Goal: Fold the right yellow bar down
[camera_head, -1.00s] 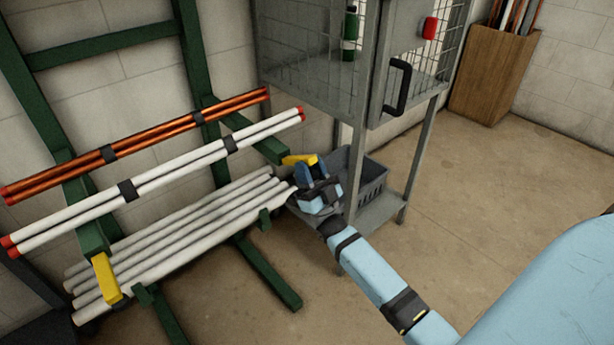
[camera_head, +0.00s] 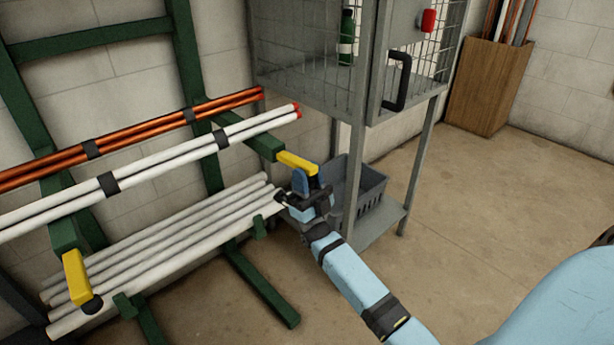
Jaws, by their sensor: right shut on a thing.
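The right yellow bar (camera_head: 296,162) is at the front end of the upper right green rack arm (camera_head: 255,141). It sticks out to the right from the arm's end and slopes slightly down. My right gripper (camera_head: 307,178) is shut on its outer end, and its blue fingers hide part of that end. The left yellow bar (camera_head: 76,277) hangs down from the front end of the left green arm (camera_head: 66,236). My left gripper is not in view.
Strapped white tubes (camera_head: 155,173) and copper tubes (camera_head: 130,138) lie across the upper arms. Loose pale pipes (camera_head: 165,262) lie below. A wire cage cabinet (camera_head: 310,92) stands close behind my gripper, with a grey crate (camera_head: 368,190) on its low shelf. The floor at right is clear.

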